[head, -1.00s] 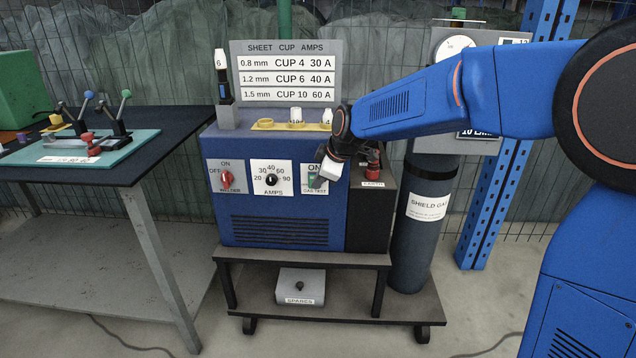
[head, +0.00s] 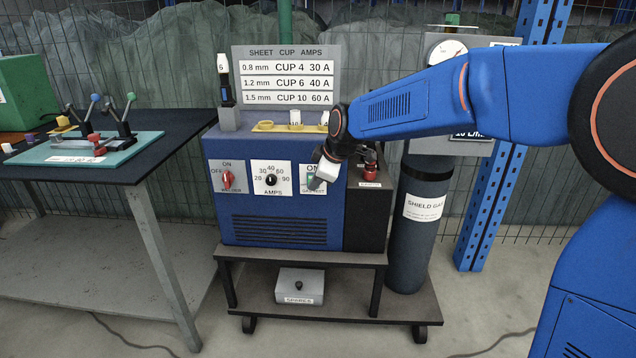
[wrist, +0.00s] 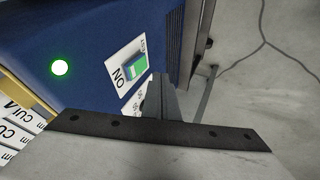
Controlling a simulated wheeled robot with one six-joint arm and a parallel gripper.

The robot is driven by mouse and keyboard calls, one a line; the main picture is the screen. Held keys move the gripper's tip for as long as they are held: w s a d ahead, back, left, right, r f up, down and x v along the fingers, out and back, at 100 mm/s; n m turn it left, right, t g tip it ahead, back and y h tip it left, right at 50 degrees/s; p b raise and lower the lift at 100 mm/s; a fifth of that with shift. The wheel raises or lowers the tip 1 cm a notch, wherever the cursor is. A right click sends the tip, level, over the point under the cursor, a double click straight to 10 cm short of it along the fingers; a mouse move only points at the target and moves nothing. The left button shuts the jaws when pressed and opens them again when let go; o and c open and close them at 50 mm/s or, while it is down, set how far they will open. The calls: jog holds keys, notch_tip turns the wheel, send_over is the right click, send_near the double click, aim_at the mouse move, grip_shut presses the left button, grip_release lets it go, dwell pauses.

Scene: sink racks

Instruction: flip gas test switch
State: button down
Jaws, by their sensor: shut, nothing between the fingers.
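The gas test switch (head: 311,181) is a green rocker on a white plate marked ON, at the right of the blue welder's front. My gripper (head: 319,183) is shut and empty, right in front of the plate, and partly covers it. In the wrist view the green rocker (wrist: 135,64) shows clearly, and the shut fingertips (wrist: 158,80) are beside the plate's lower edge. I cannot tell whether they touch it. A round green lamp (wrist: 59,68) glows on the blue panel in the wrist view.
The red welder switch (head: 227,180) and the amps dial (head: 271,180) are left of the gas test plate. A red earth terminal (head: 370,168) is to the right, near the shield gas cylinder (head: 420,225). A bench (head: 150,165) stands at the left.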

jog(key=v, duration=1)
jog(key=shift+f, duration=0.1)
